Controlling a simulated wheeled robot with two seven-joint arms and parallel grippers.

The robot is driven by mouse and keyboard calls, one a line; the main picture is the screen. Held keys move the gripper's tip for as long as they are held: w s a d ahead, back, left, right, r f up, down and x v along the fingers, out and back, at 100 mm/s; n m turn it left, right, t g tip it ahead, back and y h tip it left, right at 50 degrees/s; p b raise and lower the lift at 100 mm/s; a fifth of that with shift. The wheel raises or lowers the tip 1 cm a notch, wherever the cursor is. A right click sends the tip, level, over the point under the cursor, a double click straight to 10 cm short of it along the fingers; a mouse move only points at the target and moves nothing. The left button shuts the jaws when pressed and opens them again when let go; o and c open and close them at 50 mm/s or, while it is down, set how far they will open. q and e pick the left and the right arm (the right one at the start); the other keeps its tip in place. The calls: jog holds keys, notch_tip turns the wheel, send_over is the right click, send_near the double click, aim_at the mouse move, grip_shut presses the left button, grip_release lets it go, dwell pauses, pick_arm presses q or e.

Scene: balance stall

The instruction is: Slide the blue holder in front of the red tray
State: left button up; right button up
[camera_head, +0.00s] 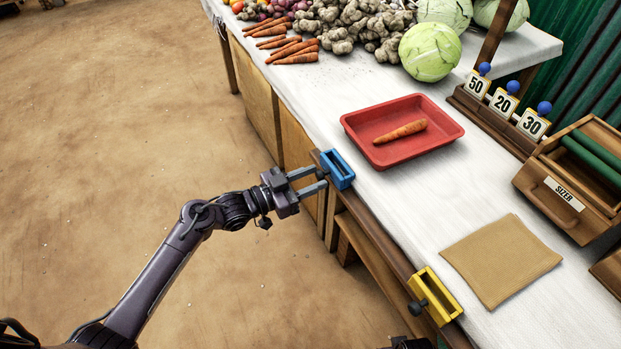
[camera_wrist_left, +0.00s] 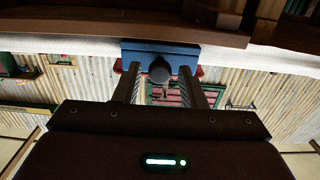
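The blue holder (camera_head: 338,170) sits on the wooden rail along the counter's front edge, near the rail's upper end. It lies left of and slightly below the red tray (camera_head: 452,128), with a strip of white cloth between them. One carrot (camera_head: 400,132) lies in the tray. My left gripper (camera_head: 322,180) is at the outer side of the holder. In the left wrist view its fingers (camera_wrist_left: 159,88) stand apart on either side of the holder's dark round knob (camera_wrist_left: 159,70), with gaps visible; the blue face (camera_wrist_left: 185,55) is behind it. My right gripper is not recognisable in either view.
A yellow holder (camera_head: 436,296) sits lower on the same rail (camera_head: 385,245). A brown mat (camera_head: 500,260), a wooden sizer box (camera_head: 550,200) and number cards (camera_head: 503,103) are at the right. Cabbages, roots and carrots fill the counter's far end. Bare rail separates the holders.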

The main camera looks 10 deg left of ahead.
pick_arm(q)
jog(key=shift+o, duration=0.6)
jog(key=shift+s+a, duration=0.25)
jog(key=v, duration=0.7)
pick_arm(e)
jog(key=shift+d+f, duration=0.2)
jog(key=shift+f, duration=0.2)
jog(key=shift+s, duration=0.15)
